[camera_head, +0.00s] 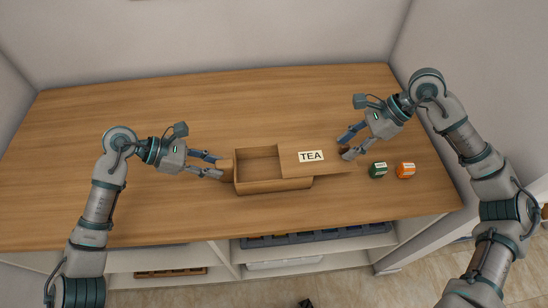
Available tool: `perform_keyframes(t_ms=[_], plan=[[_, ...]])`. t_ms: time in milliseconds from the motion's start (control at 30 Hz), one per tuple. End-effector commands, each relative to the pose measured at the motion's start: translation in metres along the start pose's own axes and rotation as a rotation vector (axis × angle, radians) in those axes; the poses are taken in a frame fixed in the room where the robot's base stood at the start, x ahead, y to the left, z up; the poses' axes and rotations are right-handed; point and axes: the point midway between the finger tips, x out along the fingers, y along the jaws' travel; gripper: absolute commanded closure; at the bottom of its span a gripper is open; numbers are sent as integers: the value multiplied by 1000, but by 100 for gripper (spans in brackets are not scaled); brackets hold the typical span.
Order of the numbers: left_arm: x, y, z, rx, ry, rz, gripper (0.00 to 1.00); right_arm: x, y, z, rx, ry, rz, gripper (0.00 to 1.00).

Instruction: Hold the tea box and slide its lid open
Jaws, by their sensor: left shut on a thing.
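The wooden tea box (262,187) sits on the table, with the left part of its inside uncovered and looking empty. Its lid (290,165), with a white "TEA" label (311,156), covers the right part and sticks out past the box's right end. My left gripper (222,168) is shut on the left end of the tea box. My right gripper (345,145) is open beside the lid's right end, its fingers apart. I cannot tell whether it touches the lid.
A green container (378,170) and an orange one (405,170) stand right of the lid, close to my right gripper. The wooden table (200,105) is clear behind and left of the box. Shelves with trays (315,236) are below its front edge.

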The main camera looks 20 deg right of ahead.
Motion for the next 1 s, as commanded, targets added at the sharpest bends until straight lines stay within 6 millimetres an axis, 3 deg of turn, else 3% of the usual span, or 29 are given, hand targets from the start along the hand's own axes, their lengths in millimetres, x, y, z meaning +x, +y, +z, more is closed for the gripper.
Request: perform_keyframes(t_ms=[233, 367, 800, 1000], plan=[[0, 0, -2, -2, 3, 0, 100, 0, 0, 0, -1, -1, 0, 59], [0, 0, -2, -2, 2, 0, 100, -11, -1, 1, 0, -1, -2, 59], [0, 0, -1, -2, 2, 0, 100, -101, -2, 0, 0, -3, -2, 59], [0, 0, -1, -2, 2, 0, 100, -118, -1, -1, 0, -1, 2, 59]])
